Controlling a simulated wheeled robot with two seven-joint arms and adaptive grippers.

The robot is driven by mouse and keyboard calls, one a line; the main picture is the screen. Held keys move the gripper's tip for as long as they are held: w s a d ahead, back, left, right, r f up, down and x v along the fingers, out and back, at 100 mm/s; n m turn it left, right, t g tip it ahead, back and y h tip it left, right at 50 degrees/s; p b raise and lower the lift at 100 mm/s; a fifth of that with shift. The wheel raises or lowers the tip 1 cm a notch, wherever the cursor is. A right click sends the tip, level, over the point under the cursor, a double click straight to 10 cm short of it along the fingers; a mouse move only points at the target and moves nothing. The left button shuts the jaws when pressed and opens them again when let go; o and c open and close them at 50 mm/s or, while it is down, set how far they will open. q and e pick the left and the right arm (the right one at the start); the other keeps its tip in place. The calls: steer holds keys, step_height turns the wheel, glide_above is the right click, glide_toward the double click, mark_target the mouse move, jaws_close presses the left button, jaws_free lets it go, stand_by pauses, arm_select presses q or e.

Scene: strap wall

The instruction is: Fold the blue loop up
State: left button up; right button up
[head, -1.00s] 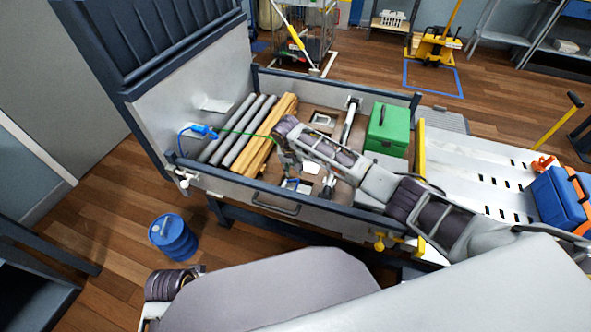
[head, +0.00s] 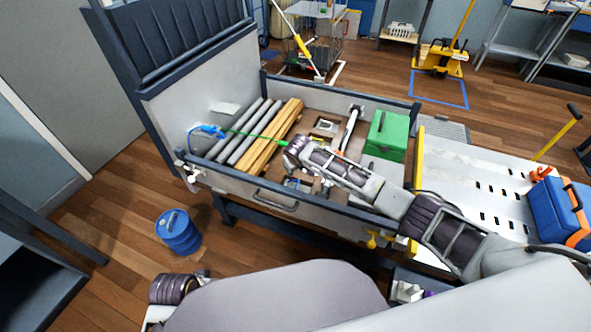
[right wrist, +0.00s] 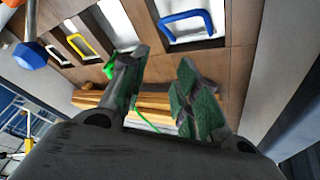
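The blue loop (right wrist: 187,24) lies in a pale recess in the brown floor panel, at the top of the right wrist view. In the head view it shows as a small blue shape (head: 296,184) near the tray's front wall. My right gripper (right wrist: 163,60) has its two fingers apart, with nothing seen clamped between them. The blue loop is beyond the fingertips, apart from them. In the head view the right wrist (head: 297,152) hangs over the tray and its fingers are mostly hidden. My left gripper does not show.
A yellow loop (right wrist: 80,45) sits in another recess. A green cord (head: 262,137) runs from a blue fitting (head: 207,131) over grey rolls (head: 246,130) and wooden beams (head: 272,137) towards my right wrist. A green box (head: 387,135) stands at the tray's right.

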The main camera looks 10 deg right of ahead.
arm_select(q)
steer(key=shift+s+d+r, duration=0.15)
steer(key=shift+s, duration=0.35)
arm_select(e)
steer(key=shift+s+a+r+n+t, duration=0.1)
steer(key=shift+s+r+n+t, duration=0.15)
steer(key=shift+n, duration=0.35)
steer(key=shift+w, duration=0.1)
steer(key=shift+f, duration=0.1)
